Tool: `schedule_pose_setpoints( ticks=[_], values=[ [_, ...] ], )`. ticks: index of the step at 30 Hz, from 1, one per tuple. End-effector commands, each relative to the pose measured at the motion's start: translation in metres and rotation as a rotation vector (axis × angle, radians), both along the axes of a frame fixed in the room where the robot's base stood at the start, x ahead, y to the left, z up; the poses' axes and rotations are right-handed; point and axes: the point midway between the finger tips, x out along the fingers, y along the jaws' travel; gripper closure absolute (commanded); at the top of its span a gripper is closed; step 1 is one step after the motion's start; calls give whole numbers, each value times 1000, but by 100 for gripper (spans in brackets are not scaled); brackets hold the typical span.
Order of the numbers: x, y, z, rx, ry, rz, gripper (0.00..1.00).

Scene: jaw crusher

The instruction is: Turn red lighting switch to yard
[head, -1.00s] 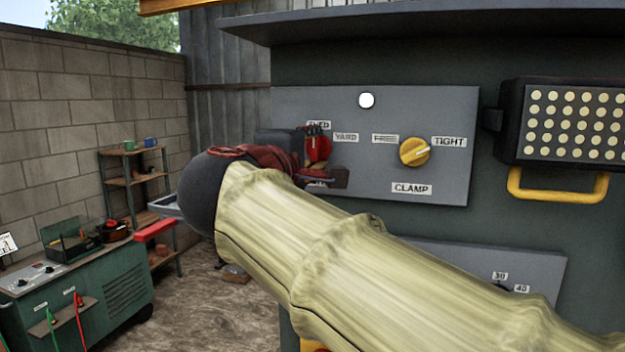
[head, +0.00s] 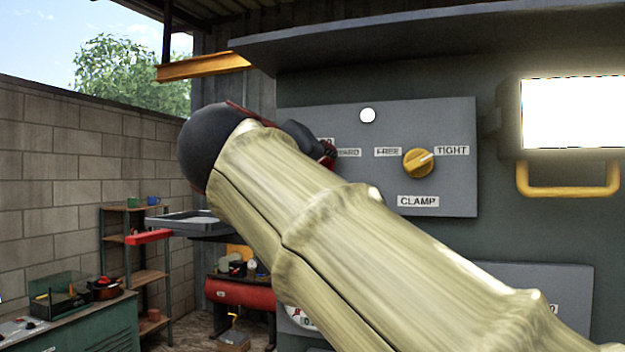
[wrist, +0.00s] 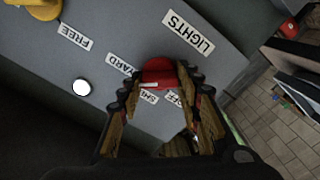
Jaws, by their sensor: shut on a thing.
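The red lighting switch (wrist: 158,73) is a red knob on the grey panel, under the LIGHTS label (wrist: 187,32) in the wrist view. The YARD label (wrist: 122,64) is to its left; two more labels lie below it, partly covered. A short white mark shows at the knob's lower left, but I cannot tell exactly which label it faces. My gripper (wrist: 160,92) has one finger on each side of the knob and is shut on it. In the head view my arm hides most of the gripper and knob; the YARD label (head: 348,152) shows beside them.
A yellow clamp knob (head: 417,163) points toward TIGHT on the same panel (head: 440,120). A white round button or light (head: 367,116) is above. A lit floodlight (head: 572,112) with a yellow handle (head: 567,191) is at right. A shelf (head: 150,240) and green bench (head: 75,325) are at left.

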Motion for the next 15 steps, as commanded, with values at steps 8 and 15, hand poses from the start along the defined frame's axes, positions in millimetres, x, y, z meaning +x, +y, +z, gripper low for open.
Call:
schedule_pose_setpoints(
  ticks=[8, 15],
  values=[
    [1, 1, -4, 107, -36, -1, 91],
    [1, 1, -2, 140, -47, 0, 91]
  ],
)
